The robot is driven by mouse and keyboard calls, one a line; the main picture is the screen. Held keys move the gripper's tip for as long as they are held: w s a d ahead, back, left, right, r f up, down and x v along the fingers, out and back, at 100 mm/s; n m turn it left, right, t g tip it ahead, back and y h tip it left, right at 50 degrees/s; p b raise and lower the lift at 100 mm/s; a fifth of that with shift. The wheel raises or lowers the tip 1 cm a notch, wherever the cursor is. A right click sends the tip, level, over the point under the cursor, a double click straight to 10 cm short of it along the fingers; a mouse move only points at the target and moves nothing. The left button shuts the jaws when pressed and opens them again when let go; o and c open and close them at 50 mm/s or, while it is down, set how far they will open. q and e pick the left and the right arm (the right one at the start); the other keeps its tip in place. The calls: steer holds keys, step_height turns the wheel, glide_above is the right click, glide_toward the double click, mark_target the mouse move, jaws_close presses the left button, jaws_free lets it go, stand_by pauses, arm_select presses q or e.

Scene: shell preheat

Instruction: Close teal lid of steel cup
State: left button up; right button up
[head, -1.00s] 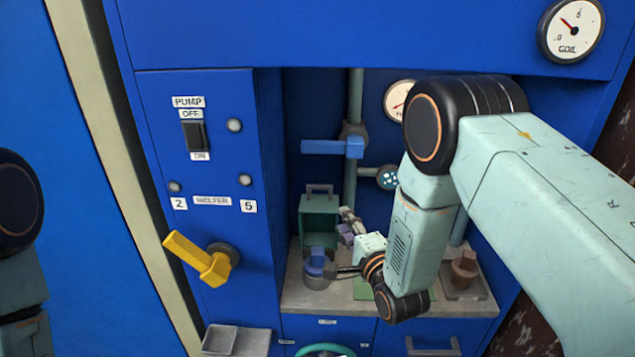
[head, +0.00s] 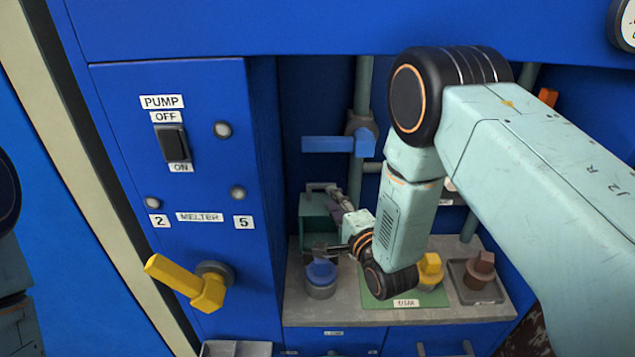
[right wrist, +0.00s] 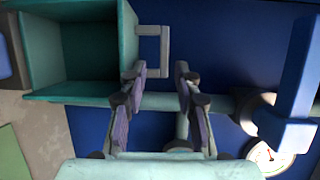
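In the head view the steel cup (head: 321,290) stands on the grey counter with a blue piece (head: 321,270) in its top. Behind it is a teal open-fronted box shape (head: 316,232), apparently the teal lid standing open, with a grey handle (head: 322,186) on top. My right gripper (head: 333,192) is at that handle. In the right wrist view my right gripper (right wrist: 158,72) is open; the grey handle (right wrist: 162,50) appears between its fingertips, and contact cannot be told. The hollow teal lid (right wrist: 80,92) is left of it. My left gripper is out of view.
A blue valve lever (head: 327,144) on a vertical pipe is above; it also shows in the right wrist view (right wrist: 287,133). Right of the cup are a green mat (head: 432,299) with a yellow piece (head: 430,268) and a dark tray (head: 480,297) with a brown piece.

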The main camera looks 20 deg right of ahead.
mark_target(322, 187)
steer(key=w, duration=0.5)
steer(key=shift+w+a+f, duration=0.25)
steer(key=shift+w+a, duration=0.1)
steer(key=shift+a, duration=0.05)
steer(key=shift+w+a, duration=0.1)
steer(key=shift+w, duration=0.2)
steer(key=shift+s+a+r, duration=0.1)
steer(key=shift+a+r, duration=0.05)
steer(key=shift+r, duration=0.3)
steer(key=shift+w+f, duration=0.4)
steer(key=shift+w, duration=0.1)
steer(key=shift+c, duration=1.4)
steer(key=shift+s+r, duration=0.35)
steer(key=shift+s, duration=0.05)
jaws_close()
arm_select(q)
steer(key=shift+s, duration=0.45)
arm_select(e)
steer(key=shift+w+f, duration=0.1)
steer(key=shift+w, duration=0.1)
